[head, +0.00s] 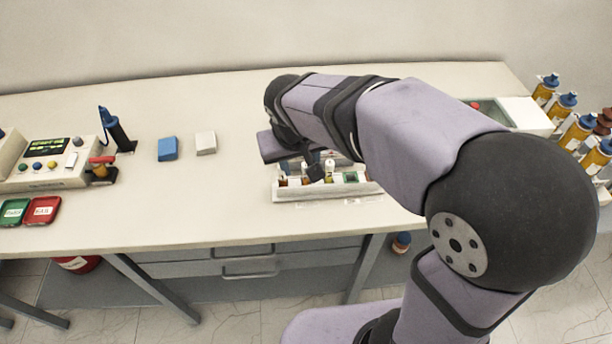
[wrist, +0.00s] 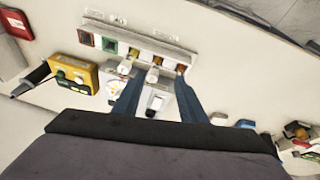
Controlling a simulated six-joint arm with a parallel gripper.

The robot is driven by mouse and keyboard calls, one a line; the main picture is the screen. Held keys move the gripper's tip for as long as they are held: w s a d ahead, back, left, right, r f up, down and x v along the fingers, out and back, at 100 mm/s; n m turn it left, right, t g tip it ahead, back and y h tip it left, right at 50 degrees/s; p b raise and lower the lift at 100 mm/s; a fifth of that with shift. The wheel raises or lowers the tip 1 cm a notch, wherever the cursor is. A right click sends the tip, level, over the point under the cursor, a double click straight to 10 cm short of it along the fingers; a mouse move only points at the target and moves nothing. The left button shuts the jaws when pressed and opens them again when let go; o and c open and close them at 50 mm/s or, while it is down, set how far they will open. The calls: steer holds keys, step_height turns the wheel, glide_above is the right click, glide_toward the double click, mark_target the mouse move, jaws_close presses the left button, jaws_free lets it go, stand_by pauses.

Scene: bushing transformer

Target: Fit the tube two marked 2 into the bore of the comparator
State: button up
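A white rack (head: 325,188) stands near the table's front edge in the head view and holds several small tubes. In the wrist view the rack (wrist: 108,27) spans the top middle, with pale-capped tubes (wrist: 152,75) in front of my fingers. No number 2 is readable on any tube. My gripper (wrist: 156,82) is open, its two blue fingers either side of the middle tube; I cannot tell whether they touch it. In the head view my wrist hides part of the rack. A yellow box with dark parts (wrist: 85,75) lies left in the wrist view; I cannot tell whether it is the comparator.
A control box (head: 50,165) with green (head: 14,211) and red trays (head: 42,210) is at the left. A blue block (head: 167,148) and a white block (head: 206,143) lie on the table. Several yellow bottles (head: 565,105) stand far right.

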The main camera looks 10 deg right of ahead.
mark_target(306, 165)
steer(key=shift+w+d+f+m+h+p, duration=0.1)
steer(key=shift+w+d+f+m+p, duration=0.15)
steer(key=shift+w+f+m+p, duration=0.45)
steer(key=shift+w+d+f+m+h+p, duration=0.1)
steer(key=shift+w+d+f+m, duration=0.3)
steer(key=shift+f+m, duration=0.7)
steer(key=shift+w+d+f+m+h+p, duration=0.15)
steer(key=shift+w+f+m+p, duration=0.25)
steer(key=shift+w+f+m, duration=0.5)
steer(key=shift+s+f, duration=0.1)
steer(key=shift+s, duration=0.1)
jaws_close()
